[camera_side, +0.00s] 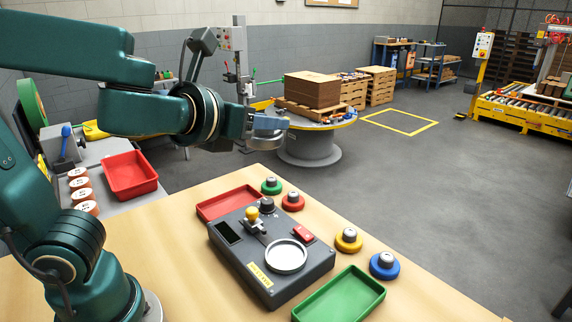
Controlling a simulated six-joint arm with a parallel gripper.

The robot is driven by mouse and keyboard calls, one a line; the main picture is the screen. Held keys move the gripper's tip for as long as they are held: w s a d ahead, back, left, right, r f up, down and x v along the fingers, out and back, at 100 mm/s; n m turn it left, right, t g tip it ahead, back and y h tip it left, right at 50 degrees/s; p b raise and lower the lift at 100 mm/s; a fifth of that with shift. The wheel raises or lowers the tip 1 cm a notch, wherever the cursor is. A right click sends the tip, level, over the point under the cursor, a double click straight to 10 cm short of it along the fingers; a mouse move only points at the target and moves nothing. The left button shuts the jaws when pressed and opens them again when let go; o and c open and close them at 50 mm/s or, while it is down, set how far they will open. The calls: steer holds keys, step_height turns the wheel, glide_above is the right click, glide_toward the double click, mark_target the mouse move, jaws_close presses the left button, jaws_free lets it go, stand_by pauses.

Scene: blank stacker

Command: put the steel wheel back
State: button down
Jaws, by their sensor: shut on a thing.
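My gripper (277,131) is in the air above and behind the grey control box, at the end of my green arm. It is shut on a small grey piece (265,143), which looks like the steel wheel. The jaws hide much of it, so its full shape cannot be told. The dark grey box (247,270) stands on the wooden table, with a round silver-rimmed plate (286,256) on top.
Green (271,186), red (292,201), yellow (348,240) and blue wheels (384,266) stand in a line behind and right of the box. A red tray (206,211) and a green tray (340,297) flank it. Another red tray (131,175) sits at the left.

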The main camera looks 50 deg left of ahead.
steer(key=w+a+f+n+g+y, duration=0.2)
steer(key=w+a+n+g+y, duration=0.2)
steer(key=w+a+n+y, duration=0.2)
steer(key=w+a+f+n+g+y, duration=0.25)
steer(key=a+f, duration=0.25)
steer(key=f, duration=0.4)
steer(key=shift+h, duration=0.35)
steer(key=shift+w+d+f, duration=1.1)
steer(key=shift+d+f, duration=0.5)
steer(key=shift+f, duration=0.3)
steer(key=shift+w+d+f, duration=1.1)
steer(key=shift+d+f, duration=0.45)
steer(key=shift+f, duration=0.3)
steer(key=shift+w+d+f, duration=1.1)
steer(key=shift+d+f, duration=0.5)
steer(key=shift+f, duration=0.3)
steer(key=shift+f, duration=0.25)
steer(key=shift+f, duration=0.35)
